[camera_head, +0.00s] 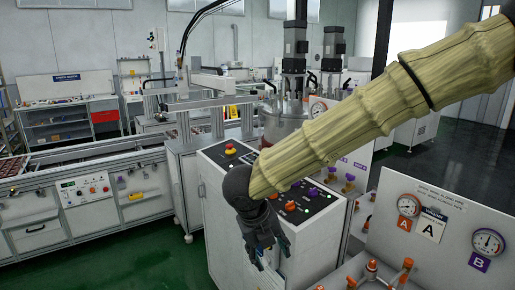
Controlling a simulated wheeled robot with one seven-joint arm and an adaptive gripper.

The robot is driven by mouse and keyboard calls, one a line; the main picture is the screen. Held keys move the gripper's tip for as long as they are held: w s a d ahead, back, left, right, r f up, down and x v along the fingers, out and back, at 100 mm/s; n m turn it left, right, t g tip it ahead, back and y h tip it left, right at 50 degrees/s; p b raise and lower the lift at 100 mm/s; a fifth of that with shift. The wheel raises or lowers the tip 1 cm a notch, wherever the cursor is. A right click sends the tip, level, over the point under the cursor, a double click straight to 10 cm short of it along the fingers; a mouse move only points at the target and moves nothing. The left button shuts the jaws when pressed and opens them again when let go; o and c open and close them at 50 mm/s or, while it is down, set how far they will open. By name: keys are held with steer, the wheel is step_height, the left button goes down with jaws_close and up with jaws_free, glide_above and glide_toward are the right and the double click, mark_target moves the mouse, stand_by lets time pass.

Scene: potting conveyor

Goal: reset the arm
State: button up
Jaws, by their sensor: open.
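My arm, in a pale ribbed sleeve, reaches in from the upper right and slopes down to the lower middle of the head view. My gripper (268,262) is dark and points downward at its end. It is open, with nothing seen between its fingers. It hangs in front of the white control cabinet (222,232), and I cannot tell the gap between them. The sleeve hides part of the cabinet's sloping panel.
The panel carries a red emergency button (230,149) and several knobs. At right stands a board with an orange-rimmed gauge (408,205) and a purple-rimmed gauge (487,242), above orange-handled valves (371,267). A conveyor (90,150) runs at left. The green floor (140,262) is clear at lower left.

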steer(key=s+d+f+n+t, duration=0.15)
steer(key=d+f+n, duration=0.3)
steer(key=f, duration=0.65)
steer(key=s+d+f+n, duration=0.2)
steer(key=d+f+n, duration=0.3)
steer(key=f, duration=0.5)
steer(key=s+d+f+n, duration=0.2)
steer(key=d+f+n, duration=0.2)
steer(key=f+n, duration=0.5)
steer(key=s+d+f+n+g+y, duration=0.1)
steer(key=s+f+n, duration=0.3)
steer(key=s, duration=0.4)
steer(key=s+d+f+n+g+y, duration=0.1)
steer(key=s+d+f+n+g, duration=0.1)
steer(key=s+f, duration=0.5)
steer(key=s+d+f+n+g+b, duration=0.1)
steer(key=s+d+f+n, duration=0.2)
steer(key=s, duration=0.7)
step_height(320, 180, down, 2)
steer(key=n, duration=0.4)
steer(key=shift+s+d+f+y, duration=0.15)
steer(key=shift+s+y, duration=0.25)
